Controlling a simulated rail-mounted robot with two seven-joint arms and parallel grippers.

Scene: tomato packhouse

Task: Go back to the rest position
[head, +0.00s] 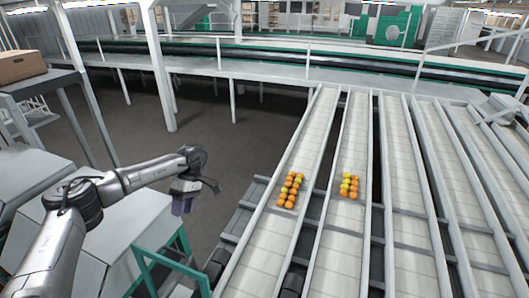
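My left arm reaches in from the left, and my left gripper (192,192) hangs at its end over the gap between the white-topped units and the sorting lanes. A dark piece juts to the right of it and a small purple part shows below it. The view is too small to tell whether its fingers are open or shut. It is apart from the tomatoes. One group of orange and yellow tomatoes (290,190) lies on the leftmost lane (262,240). A second, smaller group (349,186) lies on the lane to its right (338,245). My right gripper is out of view.
A cardboard box (22,66) stands on a grey table (40,82) at the upper left. White-topped units (130,235) and a green frame (165,265) lie below my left arm. A long conveyor (270,66) and white posts (160,70) cross the back. Dark floor (235,135) is clear between.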

